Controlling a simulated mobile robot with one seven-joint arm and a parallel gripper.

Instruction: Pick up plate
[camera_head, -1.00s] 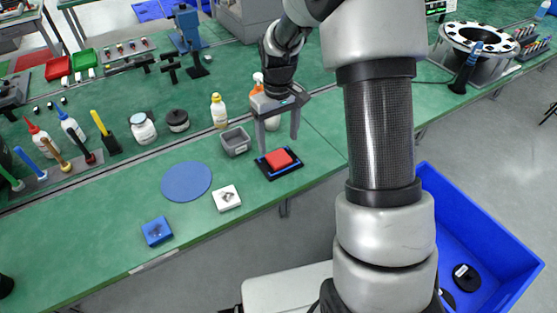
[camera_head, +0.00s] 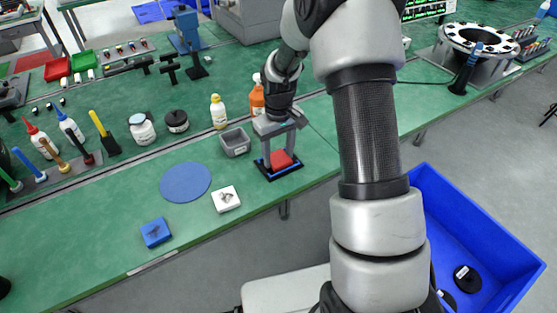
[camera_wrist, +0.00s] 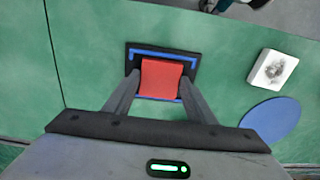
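The red plate (camera_head: 281,161), a square block-like piece, lies on a black base (camera_head: 268,175) with a blue outline near the bench's front edge. The wrist view shows the red plate (camera_wrist: 161,80) upper centre, on the black base (camera_wrist: 131,58). My gripper (camera_head: 278,158) points down over it, its two fingers apart. In the wrist view my gripper (camera_wrist: 159,78) has one finger at each side of the red plate, close to its edges. I cannot tell whether the fingers touch it. The plate still rests on the base.
A grey bin (camera_head: 235,142) stands left of my gripper, with an orange bottle (camera_head: 257,98) behind it. A blue disc (camera_head: 186,182), a white block (camera_head: 226,199) and a blue block (camera_head: 156,232) lie left on the green bench. A blue crate (camera_head: 500,239) is on the floor at right.

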